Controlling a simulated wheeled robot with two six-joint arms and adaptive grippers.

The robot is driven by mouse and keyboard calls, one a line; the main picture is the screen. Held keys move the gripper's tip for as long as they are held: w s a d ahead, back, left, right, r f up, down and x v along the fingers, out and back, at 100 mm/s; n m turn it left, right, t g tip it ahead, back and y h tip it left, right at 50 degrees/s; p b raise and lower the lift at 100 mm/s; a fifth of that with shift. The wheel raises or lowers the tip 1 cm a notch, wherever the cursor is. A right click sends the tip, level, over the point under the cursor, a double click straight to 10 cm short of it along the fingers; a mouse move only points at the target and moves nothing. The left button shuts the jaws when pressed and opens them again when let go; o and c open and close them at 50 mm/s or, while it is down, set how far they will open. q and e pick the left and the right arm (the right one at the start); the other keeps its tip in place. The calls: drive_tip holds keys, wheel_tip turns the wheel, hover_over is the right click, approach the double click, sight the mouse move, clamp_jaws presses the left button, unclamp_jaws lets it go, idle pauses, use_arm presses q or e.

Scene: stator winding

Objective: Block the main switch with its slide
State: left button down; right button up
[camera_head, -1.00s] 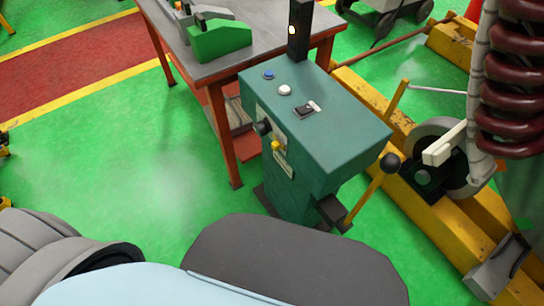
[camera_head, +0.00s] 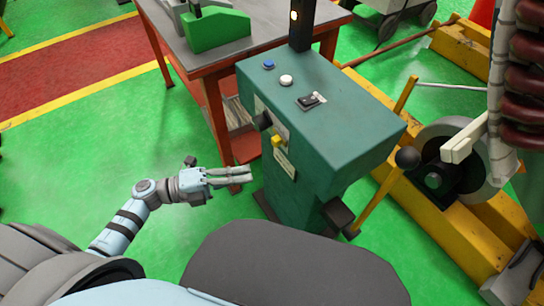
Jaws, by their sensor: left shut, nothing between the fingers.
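The green control cabinet (camera_head: 325,130) stands right of centre. On its left-facing side is a black knob (camera_head: 263,120), which looks like the main switch. A small yellow piece (camera_head: 278,141), which may be the slide, sits just below and right of it, above a pale label. I cannot tell from here how the yellow piece sits against the knob. My left gripper (camera_head: 250,174) is shut and empty, its fingers pointing right toward the cabinet's side, lower than the knob and left of it in the picture. My right gripper is not in view.
The cabinet top has a blue button (camera_head: 268,64), a white button (camera_head: 286,80) and a black toggle (camera_head: 311,101). A workbench (camera_head: 250,30) stands behind. A ball-ended lever (camera_head: 407,158) and yellow machine frame (camera_head: 440,230) lie to the right. Green floor is open at left.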

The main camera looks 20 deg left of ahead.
sight(276, 138)
use_arm(q)
drive_tip(key=x, duration=1)
drive_tip(key=shift+w, duration=0.25)
drive_tip(key=shift+w+a+b, duration=0.3)
drive_tip(key=shift+w+a, duration=0.1)
drive_tip(key=shift+a, duration=0.15)
drive_tip(key=shift+w+a+b, duration=0.25)
drive_tip(key=shift+w+a, duration=0.15)
drive_tip(key=shift+a, duration=0.2)
drive_tip(key=shift+w+a, duration=0.3)
drive_tip(key=shift+a, duration=0.1)
drive_tip(key=shift+w+a+b, duration=0.65)
drive_tip(key=shift+a, duration=0.15)
drive_tip(key=shift+r, duration=0.1)
